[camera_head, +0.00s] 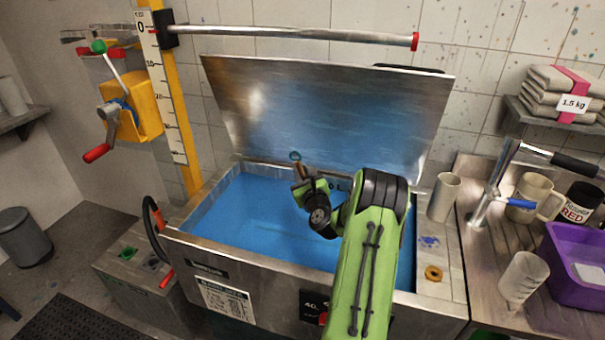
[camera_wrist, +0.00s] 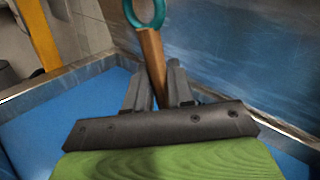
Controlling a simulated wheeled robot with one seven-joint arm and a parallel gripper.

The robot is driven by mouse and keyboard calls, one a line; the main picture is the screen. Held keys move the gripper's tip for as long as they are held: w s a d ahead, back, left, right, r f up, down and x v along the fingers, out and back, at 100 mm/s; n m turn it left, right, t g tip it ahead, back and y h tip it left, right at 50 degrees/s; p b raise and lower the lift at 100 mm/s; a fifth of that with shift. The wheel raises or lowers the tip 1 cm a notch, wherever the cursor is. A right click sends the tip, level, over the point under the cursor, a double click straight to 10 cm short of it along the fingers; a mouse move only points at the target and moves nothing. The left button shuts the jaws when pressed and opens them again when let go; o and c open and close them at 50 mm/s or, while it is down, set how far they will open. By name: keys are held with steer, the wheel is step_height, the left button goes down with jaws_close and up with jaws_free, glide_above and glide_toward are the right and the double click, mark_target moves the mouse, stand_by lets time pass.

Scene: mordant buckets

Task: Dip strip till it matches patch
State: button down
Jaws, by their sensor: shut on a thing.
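My gripper (camera_head: 301,187) is above the blue liquid (camera_head: 250,212) in the open steel vat (camera_head: 232,252). It is shut on a narrow brown strip (camera_wrist: 152,55) with a teal ring (camera_wrist: 161,14) at its upper end. The strip tilts slightly, and its ring end points up and away from my gripper. In the head view the ring (camera_head: 295,156) shows in front of the vat's raised lid (camera_head: 330,105). The strip's lower part is hidden between my fingers. I cannot tell which mark is the patch.
A steel rail (camera_head: 290,34) runs above the lid from a yellow scaled post (camera_head: 168,95) with a crank (camera_head: 107,115). Mugs (camera_head: 532,196), a lever (camera_head: 492,188) and a purple bin (camera_head: 575,268) crowd the right counter. A brown ring (camera_head: 433,273) lies on the vat's right ledge.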

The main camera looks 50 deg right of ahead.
step_height(320, 180, down, 7)
steer(key=b, duration=0.5)
steer(key=shift+f, duration=0.15)
